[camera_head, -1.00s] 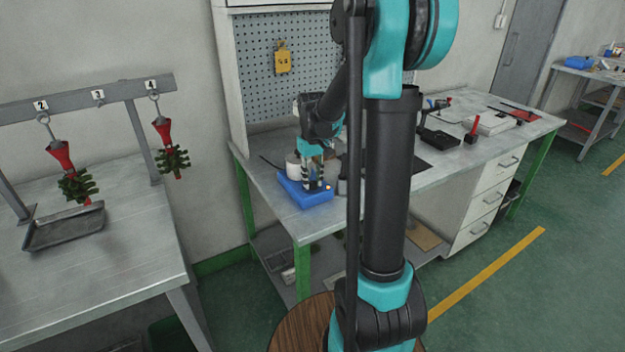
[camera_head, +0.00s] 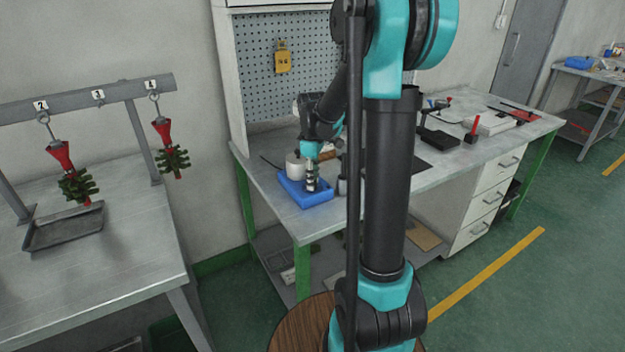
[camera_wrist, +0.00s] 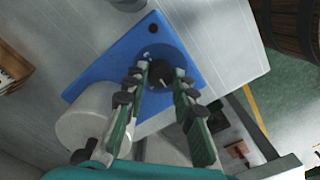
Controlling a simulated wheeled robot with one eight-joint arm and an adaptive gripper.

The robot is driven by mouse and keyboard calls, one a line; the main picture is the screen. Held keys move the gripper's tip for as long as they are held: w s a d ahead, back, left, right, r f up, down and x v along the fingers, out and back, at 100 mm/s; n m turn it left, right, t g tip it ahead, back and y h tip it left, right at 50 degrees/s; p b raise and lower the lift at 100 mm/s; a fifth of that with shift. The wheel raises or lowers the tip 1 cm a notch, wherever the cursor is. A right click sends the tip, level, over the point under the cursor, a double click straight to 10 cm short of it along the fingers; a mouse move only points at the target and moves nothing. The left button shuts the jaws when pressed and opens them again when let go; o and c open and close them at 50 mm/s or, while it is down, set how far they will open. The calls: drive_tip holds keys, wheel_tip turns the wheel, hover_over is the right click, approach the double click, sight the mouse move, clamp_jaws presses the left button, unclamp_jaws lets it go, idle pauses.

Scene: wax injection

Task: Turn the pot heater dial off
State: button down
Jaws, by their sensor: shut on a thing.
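The blue pot heater (camera_head: 317,200) sits on the workbench near its left front corner. In the wrist view the heater (camera_wrist: 113,62) fills the middle, with the dark round dial (camera_wrist: 157,84) on its top. A light pointer mark shows on the dial between my fingers. My gripper (camera_wrist: 162,74) reaches down over the dial and is shut on it, one finger at each side. In the head view my gripper (camera_head: 312,182) hides the dial. The white pot (camera_wrist: 95,115) stands on the heater beside my left finger; it also shows in the head view (camera_head: 293,167).
The grey workbench (camera_head: 262,172) has a pegboard (camera_head: 255,80) with a yellow device (camera_head: 282,58) behind it. Black trays and tools lie to the right. A wooden box (camera_wrist: 12,60) is at the wrist view's left edge. Another table (camera_head: 120,260) stands at left with hanging red-and-green pieces.

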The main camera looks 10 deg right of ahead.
drive_tip(key=shift+n, duration=0.5)
drive_tip(key=c, duration=1.2)
unclamp_jaws()
wheel_tip(320, 180, up, 12)
drive_tip(key=s+f+m+t, duration=0.1)
drive_tip(key=s+f+m, duration=0.3)
drive_tip(key=s, duration=0.3)
drive_tip(key=s+f+m+t, duration=0.1)
drive_tip(key=s+f+m, duration=0.3)
drive_tip(key=s+f, duration=0.3)
drive_tip(key=s+d+f+m+t, duration=0.1)
drive_tip(key=s+f+m+t, duration=0.1)
drive_tip(key=s+f+m, duration=0.2)
drive_tip(key=shift+s+f+m, duration=0.2)
drive_tip(key=shift+s+f, duration=0.35)
drive_tip(key=shift+s, duration=0.3)
drive_tip(key=shift+s+f+m, duration=0.2)
drive_tip(key=shift+s+f, duration=0.35)
drive_tip(key=shift+s, duration=0.25)
